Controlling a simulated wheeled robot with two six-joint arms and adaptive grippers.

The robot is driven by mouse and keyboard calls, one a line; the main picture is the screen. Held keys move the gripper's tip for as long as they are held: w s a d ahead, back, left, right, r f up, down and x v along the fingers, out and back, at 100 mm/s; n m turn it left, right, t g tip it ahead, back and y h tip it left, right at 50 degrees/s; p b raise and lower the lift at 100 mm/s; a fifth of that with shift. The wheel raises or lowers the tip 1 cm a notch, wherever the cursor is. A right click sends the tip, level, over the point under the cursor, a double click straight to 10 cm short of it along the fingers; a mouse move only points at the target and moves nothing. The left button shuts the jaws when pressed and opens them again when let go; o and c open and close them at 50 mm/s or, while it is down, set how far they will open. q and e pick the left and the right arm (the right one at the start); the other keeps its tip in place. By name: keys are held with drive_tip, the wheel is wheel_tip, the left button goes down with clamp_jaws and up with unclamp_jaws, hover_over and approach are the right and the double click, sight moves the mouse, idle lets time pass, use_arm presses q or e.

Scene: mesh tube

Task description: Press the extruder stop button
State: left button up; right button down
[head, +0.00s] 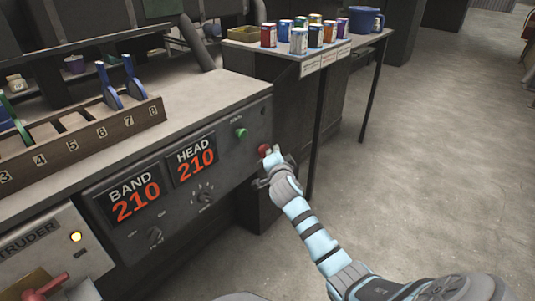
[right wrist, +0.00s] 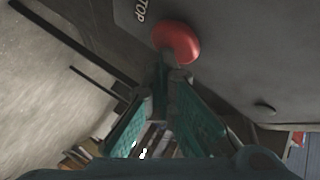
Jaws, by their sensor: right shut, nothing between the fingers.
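The red stop button (head: 264,149) sits at the right end of the dark machine panel, below and right of a green button (head: 241,132). In the right wrist view it is a round red mushroom head (right wrist: 177,42) beside the printed word STOP (right wrist: 141,13). My right gripper (head: 268,160) is at the red button, its closed fingertips (right wrist: 172,73) close against the button's edge. I cannot tell whether they touch it. The fingers hold nothing. My left gripper is not in view.
The panel carries BAND and HEAD displays (head: 135,197), both reading 210, and knobs (head: 203,196). A slotted rack (head: 80,145) with blue levers stands on the machine top. A table (head: 300,58) with several cans is behind. Open floor (head: 430,150) lies to the right.

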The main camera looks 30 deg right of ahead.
drive_tip(key=shift+w, duration=0.2)
idle(0.4)
drive_tip(key=shift+s+d+p, duration=0.15)
drive_tip(key=shift+s+p, duration=0.15)
drive_tip(key=shift+s, duration=0.3)
drive_tip(key=shift+s+d+p, duration=0.15)
drive_tip(key=shift+s+p, duration=0.15)
drive_tip(key=shift+s, duration=0.3)
drive_tip(key=s, duration=0.1)
drive_tip(key=s+d+p, duration=0.1)
drive_tip(key=s, duration=0.1)
drive_tip(key=s+p, duration=0.1)
drive_tip(key=shift+s+d, duration=0.25)
drive_tip(key=shift+s, duration=0.15)
